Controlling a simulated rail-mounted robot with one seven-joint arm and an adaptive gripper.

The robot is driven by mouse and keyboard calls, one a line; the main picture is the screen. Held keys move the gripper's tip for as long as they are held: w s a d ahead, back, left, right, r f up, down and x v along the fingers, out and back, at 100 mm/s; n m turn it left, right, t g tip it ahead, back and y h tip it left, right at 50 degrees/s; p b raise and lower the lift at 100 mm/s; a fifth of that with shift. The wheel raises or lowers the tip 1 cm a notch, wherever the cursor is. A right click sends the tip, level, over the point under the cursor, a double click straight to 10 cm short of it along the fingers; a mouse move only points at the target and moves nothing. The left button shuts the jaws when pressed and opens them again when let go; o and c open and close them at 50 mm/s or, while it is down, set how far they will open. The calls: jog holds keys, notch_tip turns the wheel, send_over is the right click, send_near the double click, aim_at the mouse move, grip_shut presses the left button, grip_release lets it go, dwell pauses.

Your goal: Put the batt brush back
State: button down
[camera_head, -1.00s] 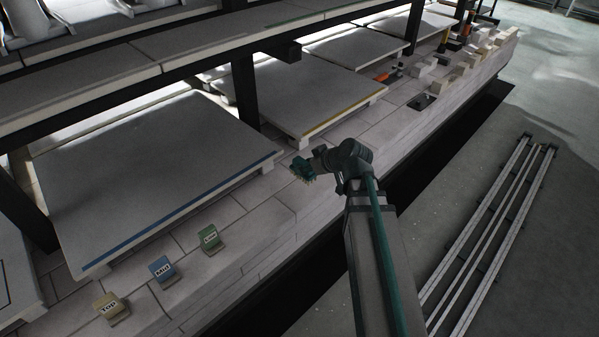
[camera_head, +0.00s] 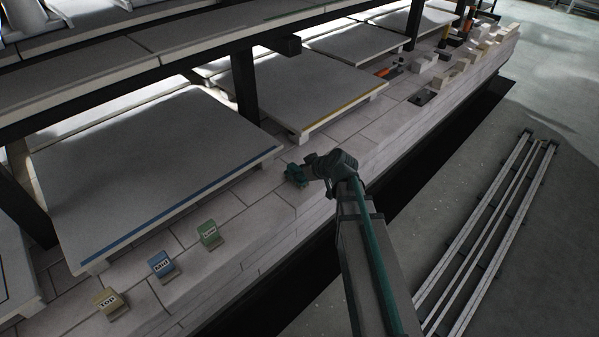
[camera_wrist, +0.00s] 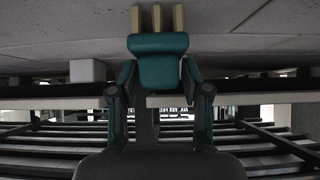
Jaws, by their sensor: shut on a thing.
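My gripper (camera_head: 297,174) is low over the front ledge of the kiln car, right of the large batt with the blue edge. In the wrist view my gripper (camera_wrist: 158,72) is shut, its fingers on both sides of a teal block with three tan strips, which appears to be the batt brush (camera_wrist: 158,45). In the head view the brush is hard to tell from the teal gripper, and whether it touches the ledge cannot be told.
Blocks marked Top (camera_head: 111,303), Mid (camera_head: 162,265) and Low (camera_head: 209,234) stand on the ledge. A blue-edged batt (camera_head: 150,160) and a yellow-edged batt (camera_head: 310,90) lie behind. An orange-handled tool (camera_head: 385,73), a dark plate (camera_head: 421,100) and several pale blocks (camera_head: 465,70) are farther right.

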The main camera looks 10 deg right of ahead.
jog(key=shift+f, duration=0.2)
jog(key=c, duration=0.5)
grip_release()
jog(key=shift+c, duration=0.2)
jog(key=shift+r, duration=0.1)
